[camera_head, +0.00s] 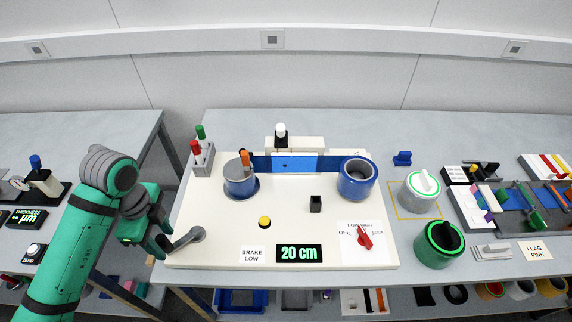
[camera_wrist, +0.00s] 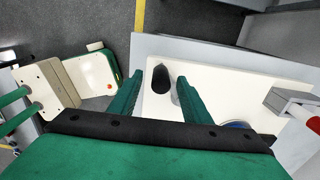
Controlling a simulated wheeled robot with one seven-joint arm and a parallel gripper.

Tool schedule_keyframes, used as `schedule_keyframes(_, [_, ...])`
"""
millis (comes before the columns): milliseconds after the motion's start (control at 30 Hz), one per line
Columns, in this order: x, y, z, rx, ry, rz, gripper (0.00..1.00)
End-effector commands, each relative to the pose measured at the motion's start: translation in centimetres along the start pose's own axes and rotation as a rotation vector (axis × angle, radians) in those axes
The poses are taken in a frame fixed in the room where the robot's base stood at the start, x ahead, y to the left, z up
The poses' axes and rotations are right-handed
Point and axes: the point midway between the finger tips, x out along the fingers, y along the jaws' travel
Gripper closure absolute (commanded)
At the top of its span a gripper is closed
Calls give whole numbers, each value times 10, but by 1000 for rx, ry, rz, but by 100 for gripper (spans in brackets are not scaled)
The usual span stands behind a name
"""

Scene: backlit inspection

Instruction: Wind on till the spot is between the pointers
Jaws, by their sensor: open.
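A grey crank (camera_head: 185,240) with a dark handle is at the front left corner of a white winding board (camera_head: 290,222). My gripper (camera_head: 164,238) is open at the crank's left end. In the wrist view the dark handle (camera_wrist: 161,80) shows between the fingers of my gripper (camera_wrist: 170,76), with no clear grip on it. A blue web (camera_head: 320,163) runs from the left reel (camera_head: 240,185) to the right blue reel (camera_head: 357,180). A small dark spot (camera_head: 285,166) shows on the web below a white-topped post (camera_head: 280,133).
The display (camera_head: 299,253) reads 20 cm. A sign (camera_head: 254,255) reads BRAKE LOW, and a red brake knob (camera_head: 365,237) stands at front right. A yellow button (camera_head: 264,222) is near the middle. A pen holder (camera_head: 203,160) stands at the back left. Reels (camera_head: 439,244) stand right.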

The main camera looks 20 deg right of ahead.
Motion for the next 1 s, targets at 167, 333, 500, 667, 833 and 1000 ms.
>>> schedule_keyframes(167, [-16,0,1,-1,-2,0,56])
schedule_keyframes(333, [-31,0,1,0,-3,0,56])
schedule_keyframes(500, [-45,0,0,0,-3,0,56])
schedule_keyframes(667, [-57,0,0,1,-2,0,56])
schedule_keyframes(833, [-61,0,-1,2,0,1,56])
schedule_keyframes(1000, [-61,0,-1,2,0,1,56])
